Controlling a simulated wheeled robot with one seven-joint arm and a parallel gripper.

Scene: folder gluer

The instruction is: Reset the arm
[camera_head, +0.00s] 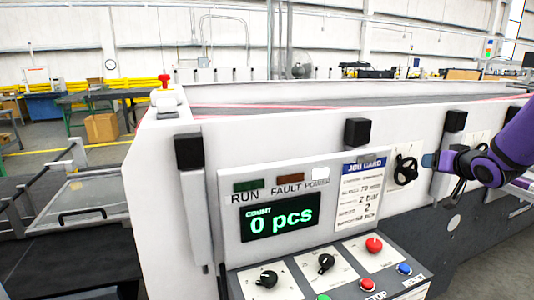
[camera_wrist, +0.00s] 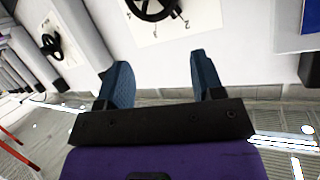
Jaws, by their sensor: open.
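My gripper (camera_head: 430,160) is at the right in the head view, at the end of my purple arm. It is close to a black handwheel (camera_head: 405,170) on the white machine side. In the wrist view my gripper (camera_wrist: 160,82) has two blue fingers spread wide apart with nothing between them. The handwheel (camera_wrist: 153,8) shows beyond the fingers at the top edge, partly cut off, on a white plate with numbers. The fingers look apart from it.
The folder gluer (camera_head: 290,130) fills the middle. Its control panel (camera_head: 281,217) reads 0 pcs, with knobs, buttons and a job card (camera_head: 362,190). A red emergency button (camera_head: 164,81) stands at the left corner. A second handwheel (camera_wrist: 51,46) is at the left in the wrist view.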

